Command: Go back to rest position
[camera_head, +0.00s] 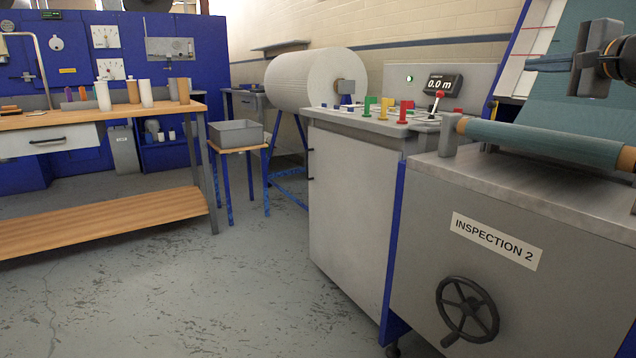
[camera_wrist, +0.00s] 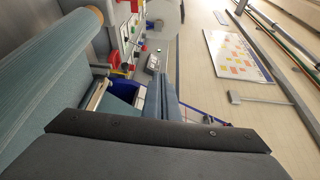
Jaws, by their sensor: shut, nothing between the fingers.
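My gripper (camera_head: 532,63) is at the upper right in the head view, in front of the teal fabric panel (camera_head: 588,88) of the inspection machine. Its two fingers point left and lie together, shut and empty. It is above the teal fabric roll (camera_head: 545,142) and apart from it. In the wrist view the gripper (camera_wrist: 163,80) shows its closed fingers beyond the dark palm. The fabric roll (camera_wrist: 45,70) lies at the left there.
The INSPECTION 2 cabinet (camera_head: 500,285) with a handwheel (camera_head: 467,309) stands at the right. A control console (camera_head: 355,190) with coloured levers adjoins it. A wooden workbench (camera_head: 90,117) stands left, a grey bin (camera_head: 237,134) on a small table beyond. The floor between is clear.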

